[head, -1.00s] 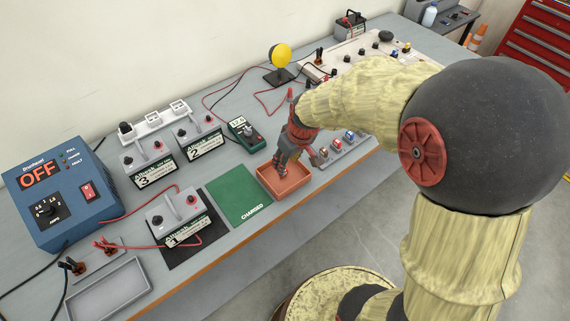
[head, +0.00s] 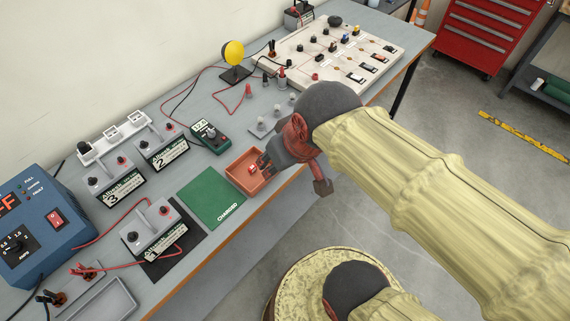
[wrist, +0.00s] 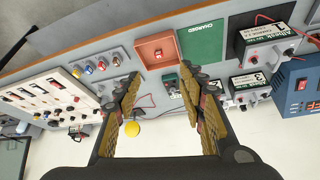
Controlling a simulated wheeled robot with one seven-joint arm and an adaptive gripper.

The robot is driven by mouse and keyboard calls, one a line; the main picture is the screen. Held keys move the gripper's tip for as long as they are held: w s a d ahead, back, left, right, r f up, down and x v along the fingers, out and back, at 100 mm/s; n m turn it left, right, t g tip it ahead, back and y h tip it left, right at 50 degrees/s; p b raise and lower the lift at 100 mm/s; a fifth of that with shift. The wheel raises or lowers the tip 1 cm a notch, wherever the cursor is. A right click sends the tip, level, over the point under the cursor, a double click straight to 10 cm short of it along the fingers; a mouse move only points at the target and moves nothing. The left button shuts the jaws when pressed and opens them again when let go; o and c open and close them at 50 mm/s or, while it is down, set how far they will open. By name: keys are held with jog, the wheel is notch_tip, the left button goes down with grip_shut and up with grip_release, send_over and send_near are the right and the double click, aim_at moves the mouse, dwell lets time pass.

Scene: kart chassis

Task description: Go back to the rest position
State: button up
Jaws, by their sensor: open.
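My gripper (head: 266,161) is open in the head view, at the table's front edge beside the orange tray (head: 233,179). It partly covers the tray's right side in that view. In the wrist view my gripper (wrist: 160,72) shows its two fingers spread wide with nothing between them. The same tray (wrist: 145,60) lies beyond the fingertips there, with a small red and white item (wrist: 158,53) inside. My arm stretches from the lower right toward the table in the head view.
A green mat (head: 211,196) lies left of the tray, with batteries and a blue charger (head: 40,228) farther left. A multimeter (head: 208,136), yellow disc on a stand (head: 234,53) and switch panel (head: 350,50) stand behind. The floor (head: 450,130) at right is mostly clear.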

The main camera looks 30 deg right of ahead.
jog(key=shift+s+d+r+m, duration=0.1)
jog(key=shift+s+r+m, duration=0.1)
jog(key=shift+s, duration=0.45)
jog(key=shift+s+r+m, duration=0.1)
jog(key=shift+s+r, duration=0.05)
jog(key=shift+s, duration=0.45)
dwell(0.3)
